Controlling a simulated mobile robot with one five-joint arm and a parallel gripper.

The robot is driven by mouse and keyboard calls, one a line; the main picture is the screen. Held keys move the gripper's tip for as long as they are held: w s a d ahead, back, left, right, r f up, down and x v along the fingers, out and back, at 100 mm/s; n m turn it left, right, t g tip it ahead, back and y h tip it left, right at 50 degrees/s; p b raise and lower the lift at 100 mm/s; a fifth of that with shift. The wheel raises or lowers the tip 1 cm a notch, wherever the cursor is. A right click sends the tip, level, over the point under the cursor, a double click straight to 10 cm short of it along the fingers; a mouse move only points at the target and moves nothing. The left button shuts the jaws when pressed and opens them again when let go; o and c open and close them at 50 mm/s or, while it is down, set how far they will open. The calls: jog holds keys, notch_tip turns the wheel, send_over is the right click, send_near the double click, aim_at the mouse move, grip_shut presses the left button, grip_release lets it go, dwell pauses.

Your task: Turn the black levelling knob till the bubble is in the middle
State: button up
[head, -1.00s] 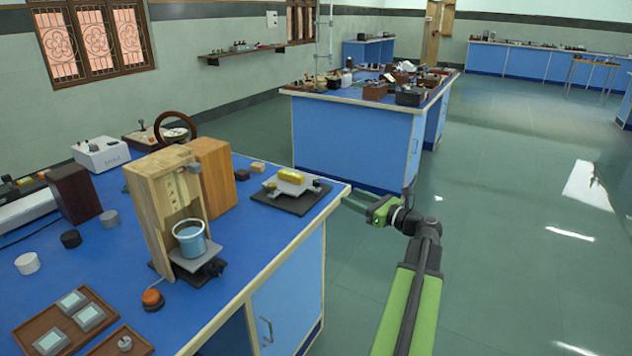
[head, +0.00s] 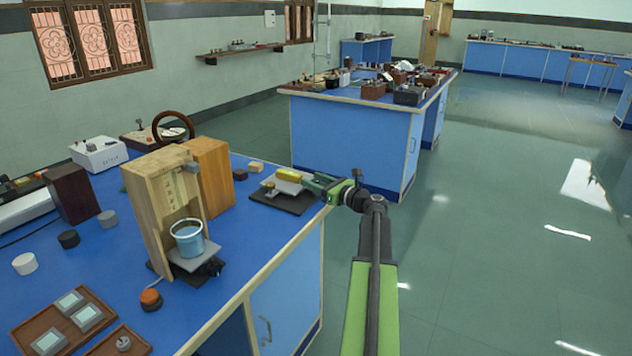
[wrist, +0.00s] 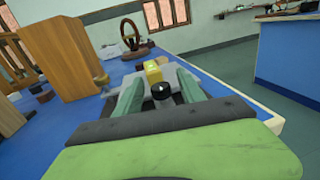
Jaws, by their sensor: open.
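The black levelling knob (wrist: 161,91) shows in the wrist view with a small pale mark on its top. My gripper (wrist: 159,83) is open, with one green finger on each side of the knob; I cannot tell whether either touches it. Behind the knob is the yellow level (wrist: 152,70), which also shows in the head view (head: 289,174) on a grey plate above a black base (head: 283,203). The bubble is too small to make out. In the head view my gripper (head: 314,184) reaches in from the right and hides the knob.
A wooden stand (head: 158,215) with a blue beaker (head: 188,238) is left of the level. Open floor (head: 480,260) lies to the right.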

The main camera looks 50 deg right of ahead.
jog(key=shift+c, duration=0.4)
grip_shut()
jog(key=shift+d, duration=0.1)
jog(key=shift+h, duration=0.3)
